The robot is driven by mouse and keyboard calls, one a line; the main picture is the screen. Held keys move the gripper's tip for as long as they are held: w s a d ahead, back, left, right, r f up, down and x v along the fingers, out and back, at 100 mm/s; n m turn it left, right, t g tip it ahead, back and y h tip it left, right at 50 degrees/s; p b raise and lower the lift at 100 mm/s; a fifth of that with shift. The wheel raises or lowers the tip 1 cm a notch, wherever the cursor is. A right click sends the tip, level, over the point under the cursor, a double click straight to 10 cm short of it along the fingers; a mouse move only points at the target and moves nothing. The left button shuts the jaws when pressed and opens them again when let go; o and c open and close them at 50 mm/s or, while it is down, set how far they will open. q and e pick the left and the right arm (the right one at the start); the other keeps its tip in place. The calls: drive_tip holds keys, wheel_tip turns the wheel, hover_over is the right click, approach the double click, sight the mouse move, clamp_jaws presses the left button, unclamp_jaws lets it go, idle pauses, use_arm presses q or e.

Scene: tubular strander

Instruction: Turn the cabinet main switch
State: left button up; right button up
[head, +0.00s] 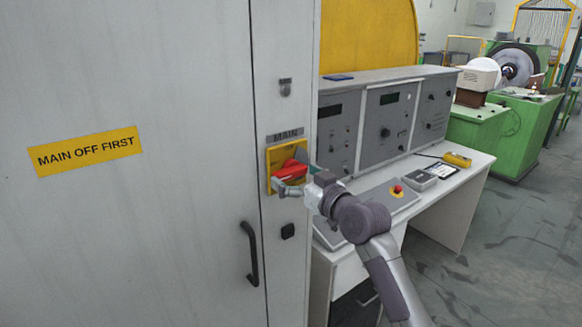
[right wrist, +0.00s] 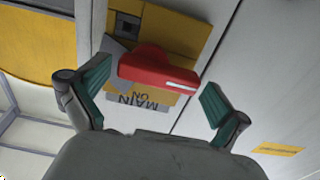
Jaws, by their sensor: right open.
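The cabinet main switch is a red handle (head: 290,171) on a yellow plate (head: 273,157), under a MAIN label (head: 285,136) on the grey cabinet (head: 190,70). In the head view the handle looks slightly tilted. My right gripper (head: 293,178) is open at the switch, with its fingers on either side of the handle. In the right wrist view the red handle (right wrist: 158,70) lies ahead, between the spread fingertips of the right gripper (right wrist: 155,95), with a gap visible at each side. Whether a finger touches it I cannot tell. My left gripper is out of view.
A black door handle (head: 250,254) and a small black lock (head: 287,231) sit below the switch. A yellow MAIN OFF FIRST sign (head: 86,152) is on the door. To the right stands a desk (head: 462,190) with control panels (head: 385,120) and a red emergency button (head: 397,189).

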drive_tip(key=shift+x, duration=0.85)
drive_tip(key=shift+c, duration=0.3)
drive_tip(key=c, duration=0.8)
